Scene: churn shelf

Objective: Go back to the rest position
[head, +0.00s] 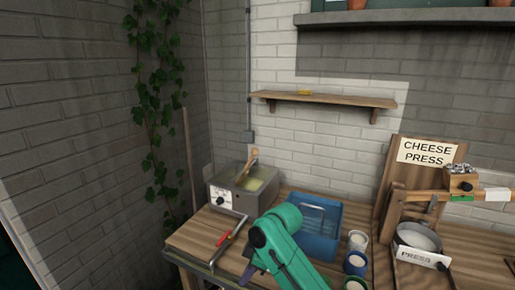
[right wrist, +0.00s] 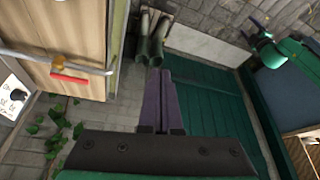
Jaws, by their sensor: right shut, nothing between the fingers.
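My right gripper (right wrist: 160,100) has dark purple fingers lying together, shut and empty, in the right wrist view. In the head view my green right arm comes in at the bottom middle, in front of the wooden bench, and its dark gripper (head: 250,274) shows only in part by the bench's front edge. My left gripper does not show in the head view. In the right wrist view a teal part with a dark tip at the upper right may be my left arm, but its jaws cannot be made out.
On the bench (head: 203,238) stand a metal vat (head: 236,199) with a red-handled lever in front, a blue tray (head: 320,246), several small tubs and a cheese press (head: 418,245). A shelf (head: 325,99) hangs above. Boots (right wrist: 152,45) stand past the bench's end.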

